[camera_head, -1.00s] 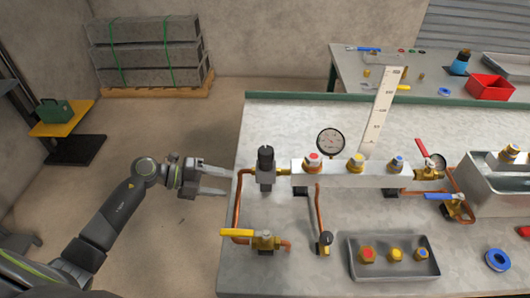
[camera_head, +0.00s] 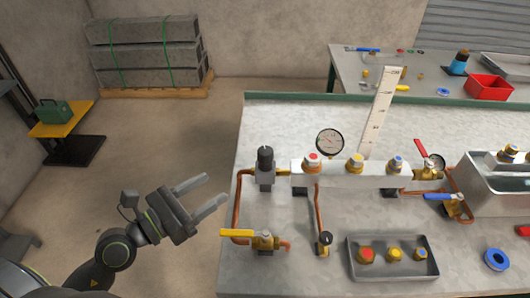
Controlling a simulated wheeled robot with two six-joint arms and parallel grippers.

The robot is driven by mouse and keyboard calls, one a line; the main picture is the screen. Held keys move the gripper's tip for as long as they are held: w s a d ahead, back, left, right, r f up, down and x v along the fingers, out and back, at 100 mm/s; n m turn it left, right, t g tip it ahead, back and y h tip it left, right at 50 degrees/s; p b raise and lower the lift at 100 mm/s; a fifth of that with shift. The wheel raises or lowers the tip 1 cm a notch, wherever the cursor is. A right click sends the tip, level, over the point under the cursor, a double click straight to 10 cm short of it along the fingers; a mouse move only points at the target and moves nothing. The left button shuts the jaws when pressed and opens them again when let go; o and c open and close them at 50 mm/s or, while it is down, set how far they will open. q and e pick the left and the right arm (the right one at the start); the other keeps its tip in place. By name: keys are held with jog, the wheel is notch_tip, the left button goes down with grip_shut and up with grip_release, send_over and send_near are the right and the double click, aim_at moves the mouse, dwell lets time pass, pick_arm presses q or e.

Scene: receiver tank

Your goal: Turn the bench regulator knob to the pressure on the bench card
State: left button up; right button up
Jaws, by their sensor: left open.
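The bench regulator with its black knob (camera_head: 265,157) stands upright at the left end of the pale manifold block (camera_head: 325,172) on the metal bench (camera_head: 380,125). A round pressure gauge (camera_head: 330,142) stands behind the block, its reading too small to tell. A tall white card with a printed scale (camera_head: 380,108) stands behind the manifold; its marks are not clearly legible. My left gripper (camera_head: 208,194) is open and empty, off the bench's left edge, left of and nearer than the knob, not touching it. My right gripper is not in view.
A yellow-handled valve (camera_head: 255,240) and copper pipe (camera_head: 238,200) stand near the bench's left edge. A tray of fittings (camera_head: 393,281) and a blue ring (camera_head: 497,259) lie to the right.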

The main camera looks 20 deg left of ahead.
aim_at(259, 158)
pick_arm(q)
jog(key=p+x, duration=0.2)
jog(key=x, duration=1.4)
jog(key=shift+w+d+p, duration=0.15)
jog(key=shift+d+p, duration=0.05)
jog(key=shift+p, duration=0.15)
jog(key=shift+c, duration=0.4)
